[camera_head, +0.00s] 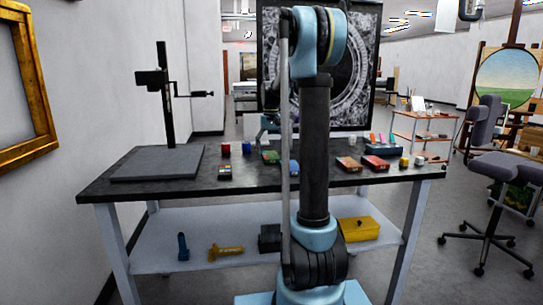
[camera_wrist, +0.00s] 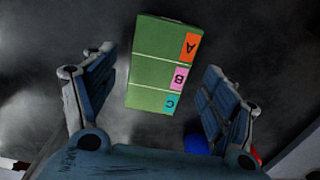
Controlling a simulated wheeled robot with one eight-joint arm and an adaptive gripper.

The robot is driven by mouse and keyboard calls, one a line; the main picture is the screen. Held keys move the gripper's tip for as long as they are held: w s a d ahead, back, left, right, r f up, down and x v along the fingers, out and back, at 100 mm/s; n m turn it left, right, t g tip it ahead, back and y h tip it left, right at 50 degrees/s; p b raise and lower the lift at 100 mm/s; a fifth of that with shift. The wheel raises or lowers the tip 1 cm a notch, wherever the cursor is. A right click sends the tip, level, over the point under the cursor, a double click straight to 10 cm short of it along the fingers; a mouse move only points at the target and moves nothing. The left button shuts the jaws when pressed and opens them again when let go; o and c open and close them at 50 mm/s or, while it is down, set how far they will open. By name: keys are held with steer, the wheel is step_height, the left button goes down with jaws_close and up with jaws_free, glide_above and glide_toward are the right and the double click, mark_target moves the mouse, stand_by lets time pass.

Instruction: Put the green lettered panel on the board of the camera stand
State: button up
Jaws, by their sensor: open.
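The green lettered panel (camera_wrist: 154,68) lies on the dark tabletop in the wrist view, with orange A, pink B and cyan C tabs along its right side. My gripper (camera_wrist: 160,72) is open, with one finger on each side of the panel and gaps showing between. I cannot tell its height above the panel. In the head view, a green piece (camera_head: 271,157) beside my arm looks like this panel, partly covered by the arm. The camera stand (camera_head: 168,97) has a black upright post with a side arm. Its flat grey board (camera_head: 158,164) at the table's left is bare.
On the table (camera_head: 325,177) are a red block (camera_head: 226,150), a blue block (camera_head: 246,149), a small multicoloured piece (camera_head: 225,173) and red-topped boxes (camera_head: 376,163). A blue round thing (camera_wrist: 197,144) shows near my right finger. A gilt frame (camera_head: 28,85) hangs at left.

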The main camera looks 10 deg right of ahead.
mark_target(271, 156)
step_height(271, 156, up, 10)
steer(key=shift+s, duration=0.15)
